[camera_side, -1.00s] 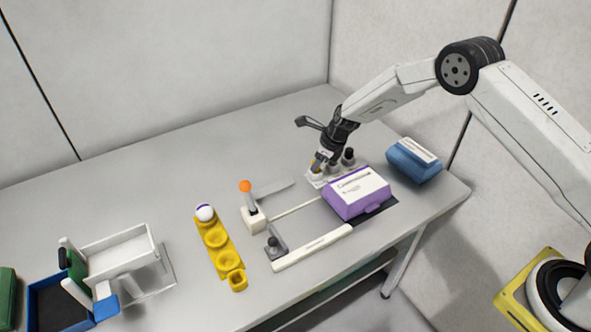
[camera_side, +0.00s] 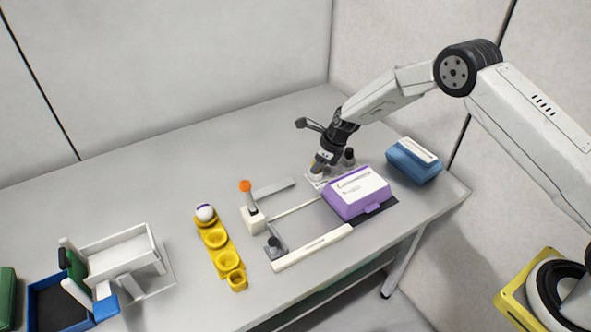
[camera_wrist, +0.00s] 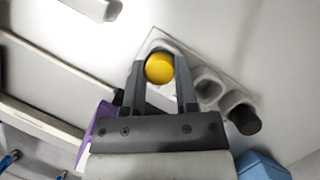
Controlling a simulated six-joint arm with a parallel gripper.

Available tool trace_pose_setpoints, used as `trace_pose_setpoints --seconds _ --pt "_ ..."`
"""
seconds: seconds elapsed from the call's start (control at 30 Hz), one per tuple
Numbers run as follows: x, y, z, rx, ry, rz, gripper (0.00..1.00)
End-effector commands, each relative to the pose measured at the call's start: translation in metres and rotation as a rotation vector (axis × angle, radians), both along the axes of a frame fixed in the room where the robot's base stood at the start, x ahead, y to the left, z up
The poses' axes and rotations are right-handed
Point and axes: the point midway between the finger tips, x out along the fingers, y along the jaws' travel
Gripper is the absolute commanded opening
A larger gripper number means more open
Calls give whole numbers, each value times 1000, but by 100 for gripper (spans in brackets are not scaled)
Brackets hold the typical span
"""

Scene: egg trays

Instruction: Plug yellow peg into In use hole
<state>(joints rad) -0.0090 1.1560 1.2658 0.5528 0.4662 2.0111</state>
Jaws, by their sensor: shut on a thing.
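The yellow peg (camera_wrist: 159,68) shows its round top between the fingers of my gripper (camera_wrist: 160,78) in the wrist view. The fingers are shut on it. It is over the end of the pale socket board (camera_wrist: 207,85) farthest from the black peg (camera_wrist: 243,120). I cannot tell whether it sits in a hole or just above one. In the side view my gripper (camera_side: 317,168) is low at the left end of the board (camera_side: 346,174), and the black peg (camera_side: 349,155) stands to its right. No hole label is readable.
A purple box (camera_side: 352,204) stands just in front of the board, and a blue box (camera_side: 412,168) to its right. An orange-knobbed lever (camera_side: 246,187) and a yellow holder (camera_side: 227,258) are to the left. The table behind is clear.

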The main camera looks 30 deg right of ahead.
Motion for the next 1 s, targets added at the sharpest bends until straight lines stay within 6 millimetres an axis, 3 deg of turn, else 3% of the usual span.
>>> trace_pose_setpoints --seconds 0.1,0.13,0.2,0.27,0.67,1.0 --pt "0 0 0 0 0 0 0" --pt "0 0 0 0 0 0 40" --pt "0 0 0 0 0 0 62" --pt "0 0 0 0 0 0 78" --pt "0 0 2 0 0 0 78" --pt "-6 -6 21 0 -1 0 78"
